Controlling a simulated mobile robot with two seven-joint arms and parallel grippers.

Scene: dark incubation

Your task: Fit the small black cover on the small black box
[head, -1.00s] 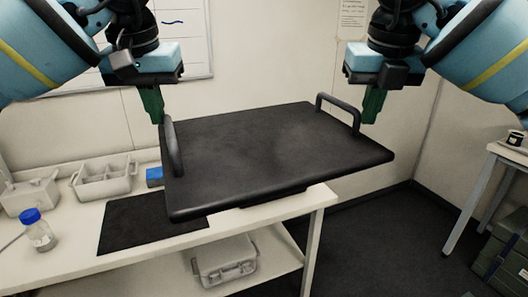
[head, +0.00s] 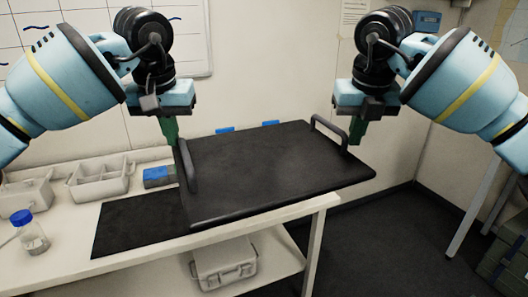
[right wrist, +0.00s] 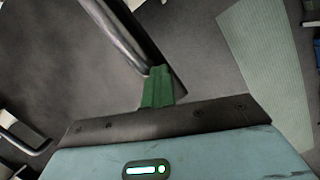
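The black cover (head: 270,165) is a wide, flat slab with a raised handle at each end. It is held roughly level over the right part of the white bench, its right end reaching past the bench edge. My left gripper (head: 172,140), with green fingers, is at the cover's left handle. My right gripper (head: 356,138) is at the right handle; in the right wrist view its green fingers (right wrist: 157,88) are close together at the end of the handle bar. Both appear shut on the handles. The small black box is not distinguishable; the cover hides what is beneath it.
A black mat (head: 135,226) lies on the bench (head: 70,240) left of the cover. Grey bins (head: 100,182), a blue-capped bottle (head: 32,232) and a blue block (head: 157,177) stand at left. A grey case (head: 224,266) sits on the lower shelf.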

